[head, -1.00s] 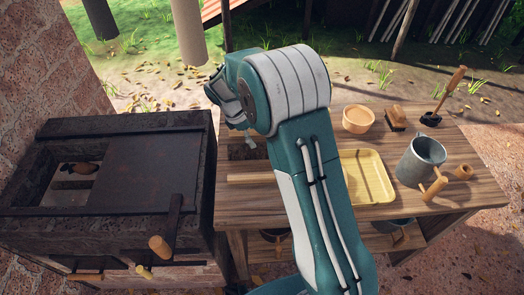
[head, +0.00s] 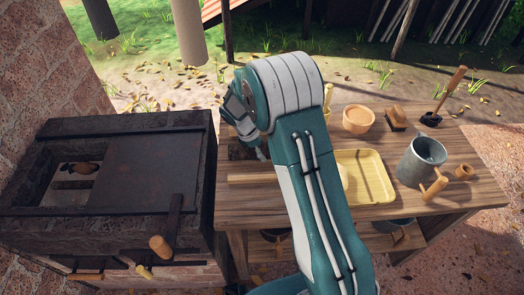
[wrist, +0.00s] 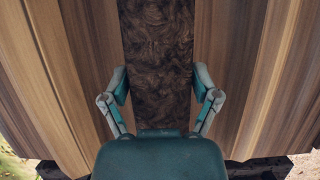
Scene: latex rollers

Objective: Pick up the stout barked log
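A dark brown piece with a rough, bark-like surface, which looks like the stout barked log (wrist: 156,50), fills the middle of the wrist view. It runs from the top edge down between the fingers. In the head view a dark patch (head: 240,151) at the left of the table, partly hidden by my arm, seems to be the same piece. My gripper (wrist: 160,80) is open, with one finger on each side of the dark piece. I cannot tell whether the fingers touch it. In the head view my gripper (head: 262,152) is mostly hidden behind my arm.
The wooden table (head: 300,205) holds a yellow tray (head: 372,178), a round bowl (head: 358,119), a grey metal jug (head: 420,160) and small wooden-handled tools. A dark brick stove (head: 140,170) stands close on the left. A pale wooden strip (head: 250,178) lies near the table's left front.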

